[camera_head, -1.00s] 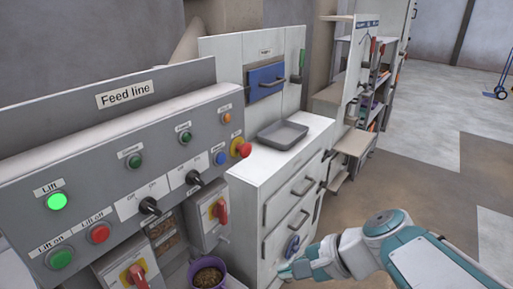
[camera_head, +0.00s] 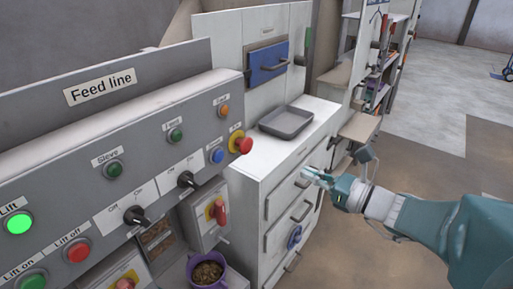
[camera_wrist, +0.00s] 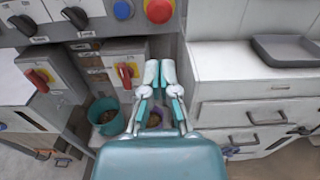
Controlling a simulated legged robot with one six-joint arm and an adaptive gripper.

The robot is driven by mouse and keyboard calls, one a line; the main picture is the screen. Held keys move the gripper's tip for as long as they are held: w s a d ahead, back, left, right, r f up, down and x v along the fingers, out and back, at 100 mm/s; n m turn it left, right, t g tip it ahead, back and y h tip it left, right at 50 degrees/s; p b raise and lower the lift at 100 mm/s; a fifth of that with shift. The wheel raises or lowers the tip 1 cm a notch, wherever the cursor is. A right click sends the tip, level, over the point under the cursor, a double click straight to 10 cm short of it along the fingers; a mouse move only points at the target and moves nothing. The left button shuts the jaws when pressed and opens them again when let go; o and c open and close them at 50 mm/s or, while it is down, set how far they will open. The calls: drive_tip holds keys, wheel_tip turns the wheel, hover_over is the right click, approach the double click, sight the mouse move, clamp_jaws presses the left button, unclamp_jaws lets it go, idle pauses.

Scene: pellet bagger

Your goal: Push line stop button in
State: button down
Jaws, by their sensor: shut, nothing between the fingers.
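The Feed line panel (camera_head: 60,160) carries a red mushroom button on a yellow collar (camera_head: 243,145) at its right end; its label is too small to read. In the wrist view the red button (camera_wrist: 159,11) is at the top edge, above my gripper. My gripper (camera_head: 308,173) is shut and empty, in front of the white drawer cabinet, to the right of the red button and apart from it. Its fingertips (camera_wrist: 160,72) point toward the panel's lower front in the wrist view.
A blue button (camera_head: 217,156) and an orange one (camera_head: 223,111) sit left of the red one. Dark rotary switches (camera_head: 187,180) and a red-handled switch box (camera_head: 216,210) stick out below. A grey tray (camera_head: 286,122) lies on the white cabinet (camera_head: 262,165). Floor at right is open.

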sight(249, 147)
drive_tip(key=x, duration=1.4)
